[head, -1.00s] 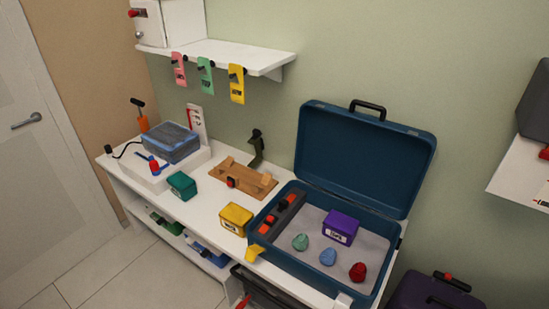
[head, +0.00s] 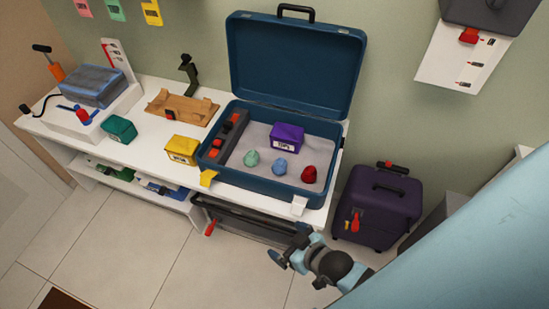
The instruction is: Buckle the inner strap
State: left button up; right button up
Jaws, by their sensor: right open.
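The blue suitcase (head: 213,178) stands open on the white bench, its lid upright against the wall. Inside it at the left lies a dark strap (head: 231,131) with black and red buckle pieces; whether they are joined is too small to tell. A purple box (head: 287,136), a green item (head: 251,158), a light blue item (head: 280,166) and a red item (head: 309,174) lie on the grey lining. My right gripper (head: 287,249) is open and empty, in front of and below the suitcase, apart from it. My left gripper is out of view.
A yellow box (head: 182,149), a wooden fixture (head: 183,107) and a green box (head: 119,130) stand left of the suitcase. A purple case (head: 377,205) stands on the floor at the right.

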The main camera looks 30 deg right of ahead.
aim_at(228, 125)
jog(key=i+j, duration=0.2)
jog(key=i, duration=0.3)
jog(key=i+j, duration=0.2)
jog(key=i, duration=0.3)
